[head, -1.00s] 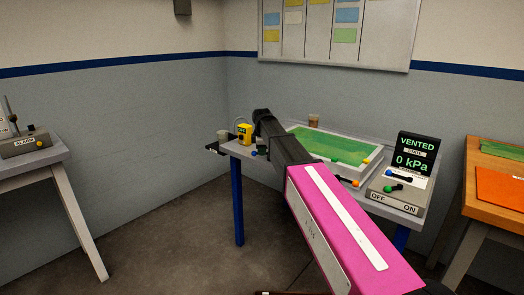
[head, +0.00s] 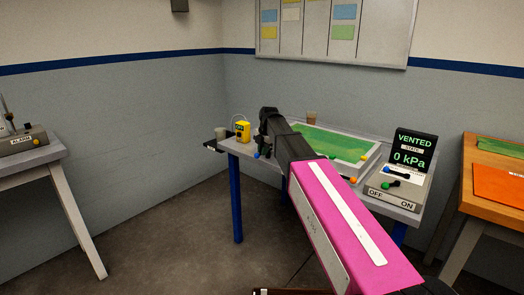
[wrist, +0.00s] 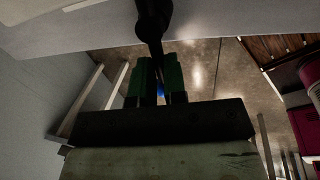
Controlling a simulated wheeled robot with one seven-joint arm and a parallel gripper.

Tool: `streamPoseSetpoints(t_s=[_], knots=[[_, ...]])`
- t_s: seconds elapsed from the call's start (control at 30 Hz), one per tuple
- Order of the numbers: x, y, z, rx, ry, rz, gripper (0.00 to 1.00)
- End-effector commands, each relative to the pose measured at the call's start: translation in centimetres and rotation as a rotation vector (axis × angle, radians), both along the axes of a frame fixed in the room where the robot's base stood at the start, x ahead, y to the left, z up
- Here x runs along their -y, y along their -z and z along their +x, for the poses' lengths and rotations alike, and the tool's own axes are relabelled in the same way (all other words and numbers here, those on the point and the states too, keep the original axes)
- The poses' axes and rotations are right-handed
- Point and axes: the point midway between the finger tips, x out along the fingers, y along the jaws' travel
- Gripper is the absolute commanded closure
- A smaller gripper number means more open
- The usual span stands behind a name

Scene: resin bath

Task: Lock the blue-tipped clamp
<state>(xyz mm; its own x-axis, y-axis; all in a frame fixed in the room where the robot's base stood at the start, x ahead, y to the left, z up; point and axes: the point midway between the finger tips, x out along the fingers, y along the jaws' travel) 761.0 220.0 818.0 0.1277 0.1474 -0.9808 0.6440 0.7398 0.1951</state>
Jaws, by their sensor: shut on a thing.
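The blue-tipped clamp shows its blue tip (head: 257,155) at the left end of the worktable in the head view, just beside the end of my arm. In the wrist view, a dark lever runs down from the top between my green fingers, and its blue tip (wrist: 161,90) shows between them. My gripper (wrist: 156,74) is shut on this lever. In the head view my black forearm hides the fingers and most of the clamp. I cannot tell the clamp's exact angle.
A green-topped tray (head: 345,145) lies on the worktable. A yellow device (head: 242,131) and a grey cup (head: 221,133) stand at its left end. A control box (head: 398,188) at the right has a display reading VENTED, 0 kPa. An orange-tipped part (head: 352,180) is at the front.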

Motion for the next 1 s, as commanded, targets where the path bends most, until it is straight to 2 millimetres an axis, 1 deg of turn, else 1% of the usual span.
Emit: streamPoseSetpoints(t_s=[0.23, 0.7, 0.73, 0.77, 0.8, 1.0], knots=[[0.19, -0.05, -0.12, 0.001, -0.06, 0.0, 1.0], [0.24, -0.05, -0.14, 0.0, -0.072, 0.0, 1.0], [0.24, -0.05, -0.14, 0.0, -0.072, 0.0, 0.78], [0.25, -0.05, -0.15, 0.0, -0.072, 0.0, 0.68], [0.24, -0.04, -0.14, 0.0, -0.071, 0.0, 0.62], [0.23, -0.02, -0.13, 0.001, -0.07, 0.0, 0.62]])
